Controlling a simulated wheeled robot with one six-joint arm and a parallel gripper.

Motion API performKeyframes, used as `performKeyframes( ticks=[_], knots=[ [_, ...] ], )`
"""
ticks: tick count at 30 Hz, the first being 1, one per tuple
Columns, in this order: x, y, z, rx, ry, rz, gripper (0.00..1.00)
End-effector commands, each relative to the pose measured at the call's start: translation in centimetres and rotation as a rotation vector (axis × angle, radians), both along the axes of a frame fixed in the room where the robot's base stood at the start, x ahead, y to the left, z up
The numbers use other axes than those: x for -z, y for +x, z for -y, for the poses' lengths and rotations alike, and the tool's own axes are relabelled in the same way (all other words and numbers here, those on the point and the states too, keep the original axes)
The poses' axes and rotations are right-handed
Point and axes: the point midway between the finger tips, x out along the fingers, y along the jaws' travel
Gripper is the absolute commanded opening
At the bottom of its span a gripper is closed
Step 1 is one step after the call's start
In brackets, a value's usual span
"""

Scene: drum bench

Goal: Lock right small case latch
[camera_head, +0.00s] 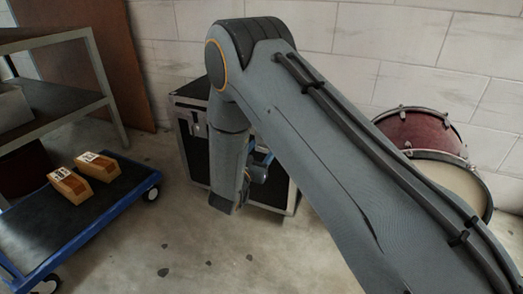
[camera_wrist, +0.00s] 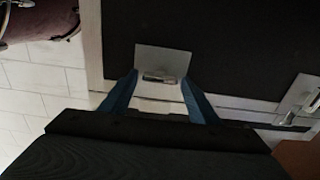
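The black case (camera_head: 279,192) with pale metal edges stands against the wall, largely hidden behind my arm in the head view. In the wrist view its dark panel (camera_wrist: 235,45) fills the top. A silver latch (camera_wrist: 162,60) with a square plate, on the drum side, lies between the tips of my gripper (camera_wrist: 160,77). The blue fingers are apart, one on each side of the latch; I cannot tell whether they touch it. A second latch (camera_wrist: 300,98) shows at the right edge. In the head view my gripper (camera_head: 260,168) is at the case front, partly hidden.
Red drums (camera_head: 420,130) stand right of the case, also at the wrist view's upper left (camera_wrist: 40,18). A blue cart (camera_head: 110,205) with orange-brown boxes (camera_head: 98,167) is at the left, beside a shelf (camera_head: 60,95). The concrete floor before the case is clear.

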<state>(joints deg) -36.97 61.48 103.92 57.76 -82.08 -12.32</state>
Motion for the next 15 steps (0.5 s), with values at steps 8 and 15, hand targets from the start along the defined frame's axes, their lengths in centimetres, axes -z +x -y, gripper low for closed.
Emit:
performKeyframes(
  ticks=[8,15],
  knots=[
    [0.0,-0.01,-0.01,0.0,0.0,0.0,0.2],
    [-0.11,-0.03,-0.04,0.0,-0.033,-0.012,0.2]
  ],
)
